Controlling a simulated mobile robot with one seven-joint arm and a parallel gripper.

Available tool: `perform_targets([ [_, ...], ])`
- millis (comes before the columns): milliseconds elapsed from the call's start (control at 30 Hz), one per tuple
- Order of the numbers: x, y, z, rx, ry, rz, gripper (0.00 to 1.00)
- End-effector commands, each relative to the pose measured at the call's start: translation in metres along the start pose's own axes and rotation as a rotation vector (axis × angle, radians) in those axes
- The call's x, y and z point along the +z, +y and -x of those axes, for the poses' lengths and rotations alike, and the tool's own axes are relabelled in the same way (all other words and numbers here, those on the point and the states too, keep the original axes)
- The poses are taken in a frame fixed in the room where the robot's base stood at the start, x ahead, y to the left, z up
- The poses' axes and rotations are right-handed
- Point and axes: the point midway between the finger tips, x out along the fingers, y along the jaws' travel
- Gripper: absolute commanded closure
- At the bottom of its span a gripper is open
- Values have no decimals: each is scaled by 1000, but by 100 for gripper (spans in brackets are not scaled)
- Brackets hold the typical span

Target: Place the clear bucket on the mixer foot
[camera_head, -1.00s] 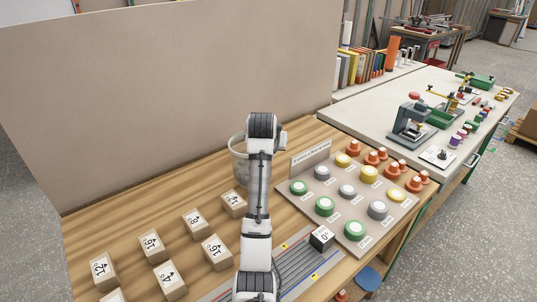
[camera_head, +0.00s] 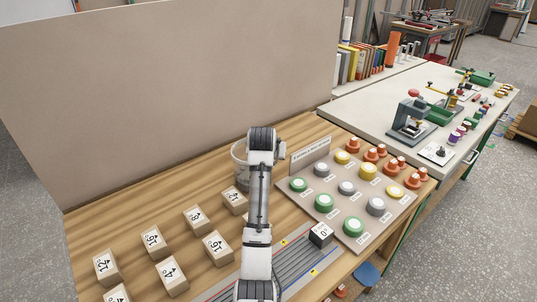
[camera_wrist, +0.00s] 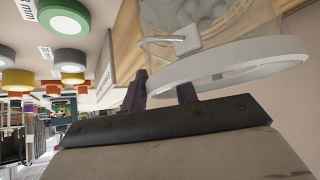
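The clear bucket (camera_head: 239,162) stands at the back of the wooden table, partly hidden behind my arm in the head view. In the wrist view its pale rim (camera_wrist: 230,68) and a bent handle (camera_wrist: 165,39) are close in front of my gripper (camera_wrist: 162,90). My gripper's two dark fingers are spread apart at the rim. The rim covers one fingertip, and I cannot tell whether the fingers touch the bucket. My gripper is hidden behind my arm in the head view. I cannot pick out the mixer foot for certain.
Several numbered wooden blocks (camera_head: 215,249) stand left of my arm. A board (camera_head: 331,225) with green, grey and yellow round pieces and orange knobs lies to the right. A beige panel (camera_head: 190,85) rises behind. A white bench (camera_head: 365,105) holds a grey device (camera_head: 411,115).

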Motion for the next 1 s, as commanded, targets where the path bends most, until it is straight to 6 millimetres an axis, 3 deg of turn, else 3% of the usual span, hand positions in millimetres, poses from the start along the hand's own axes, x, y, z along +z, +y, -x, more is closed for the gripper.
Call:
perform_targets([
  [233, -1, 0, 14, 0, 4, 0, 71],
  [700, -1, 0, 105, 0, 4, 1, 71],
  [867, -1, 0, 119, -1, 4, -6, 71],
  [1000, -9, -2, 129, -10, 35, -133, 71],
])
